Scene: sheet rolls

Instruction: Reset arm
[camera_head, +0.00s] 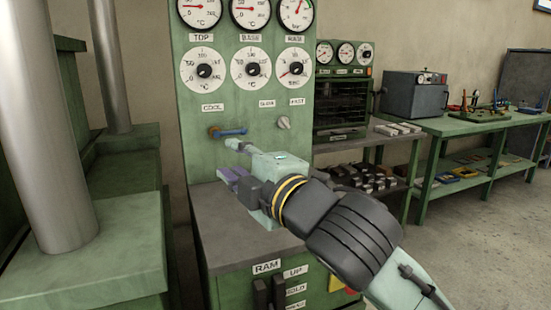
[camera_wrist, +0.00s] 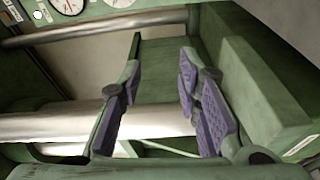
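My arm reaches in from the lower right of the head view. My gripper (camera_head: 232,173) is in front of the green control panel (camera_head: 240,105), above the grey ledge (camera_head: 222,225) and a little below a blue-handled lever (camera_head: 230,132). In the wrist view my gripper (camera_wrist: 158,75) has its two purple-padded fingers apart, with nothing between them. Behind the fingers lie a green press frame (camera_wrist: 250,75) and a shiny metal column (camera_wrist: 160,120).
Press columns (camera_head: 45,130) and green blocks (camera_head: 90,250) stand at the left. Gauges and dials cover the panel; levers labelled RAM (camera_head: 264,293) are below the ledge. A green bench (camera_head: 465,128) with tools and a grey box oven (camera_head: 413,95) are at the right. Floor there is clear.

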